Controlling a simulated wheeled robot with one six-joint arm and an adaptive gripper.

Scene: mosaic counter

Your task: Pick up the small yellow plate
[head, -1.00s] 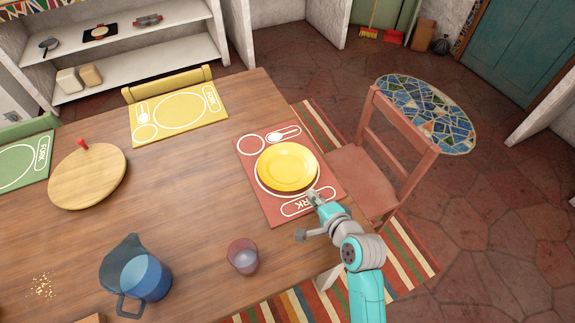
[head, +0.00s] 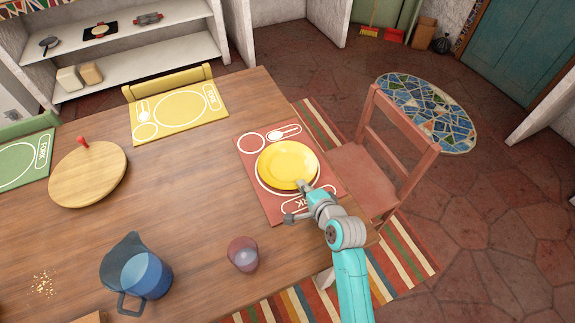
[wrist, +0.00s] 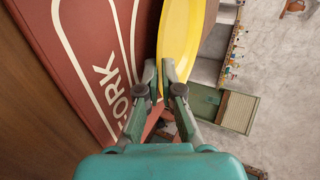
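The small yellow plate (head: 288,163) sits over the printed circle of the red placemat (head: 262,205), at the table's right side. My gripper (head: 304,187) is at the plate's near rim in the head view. In the wrist view the plate (wrist: 183,35) shows nearly edge-on. My gripper's fingers (wrist: 160,78) are drawn close together there, with the rim between the tips. They look shut on it. The placemat (wrist: 85,50) lies to the left, with its FORK print. I cannot tell whether the plate is clear of the mat.
A pinkish glass (head: 243,254) and a blue pitcher (head: 145,275) stand left of my arm. A round wooden board (head: 88,178) lies farther left. A yellow placemat (head: 180,112) is at the back. A red chair (head: 385,165) stands close on the right. The table's middle is bare.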

